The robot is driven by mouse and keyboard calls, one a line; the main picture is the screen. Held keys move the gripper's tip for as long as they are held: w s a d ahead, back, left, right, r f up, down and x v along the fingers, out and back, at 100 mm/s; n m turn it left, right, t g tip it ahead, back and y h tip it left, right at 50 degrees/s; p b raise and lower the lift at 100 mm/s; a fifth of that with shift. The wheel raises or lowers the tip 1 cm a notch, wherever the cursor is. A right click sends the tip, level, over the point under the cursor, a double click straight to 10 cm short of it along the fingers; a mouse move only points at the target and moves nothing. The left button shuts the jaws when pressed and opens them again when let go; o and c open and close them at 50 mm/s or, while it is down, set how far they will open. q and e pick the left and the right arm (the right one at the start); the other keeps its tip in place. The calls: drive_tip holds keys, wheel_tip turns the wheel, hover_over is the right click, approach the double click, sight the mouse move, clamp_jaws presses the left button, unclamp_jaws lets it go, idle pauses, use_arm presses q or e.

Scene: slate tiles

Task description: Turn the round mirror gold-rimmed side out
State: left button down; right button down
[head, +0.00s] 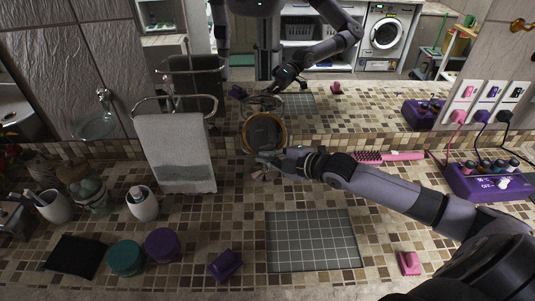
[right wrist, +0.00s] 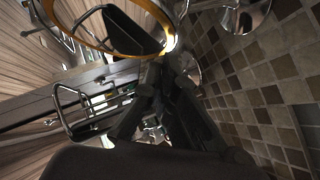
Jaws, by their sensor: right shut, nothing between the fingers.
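The round mirror (head: 264,133) stands on the counter right of the towel rack, in front of the wall mirror. Its gold rim and dark face show toward me in the head view. In the right wrist view its gold rim (right wrist: 153,7) curves across the upper left. My right gripper (head: 262,159) is at the mirror's lower edge, shut and empty. Its fingers (right wrist: 163,72) show just below the rim in the right wrist view; I cannot tell whether they touch it. The mirror's stand is mostly hidden. My left gripper is not in view.
A towel on a rack (head: 175,150) stands close on the left. A grey grid mat (head: 313,240) lies in front.

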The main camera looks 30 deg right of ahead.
drive_tip(key=shift+w+d+f, duration=0.1)
drive_tip(key=shift+w+f, duration=0.05)
drive_tip(key=shift+w, duration=0.05)
drive_tip(key=shift+f, duration=0.15)
drive_tip(key=shift+w+f+t+b, duration=0.15)
drive_tip(key=shift+t+b, duration=0.15)
drive_tip(key=shift+b, duration=0.3)
drive_tip(key=shift+n, duration=0.3)
drive_tip(key=shift+f, duration=0.15)
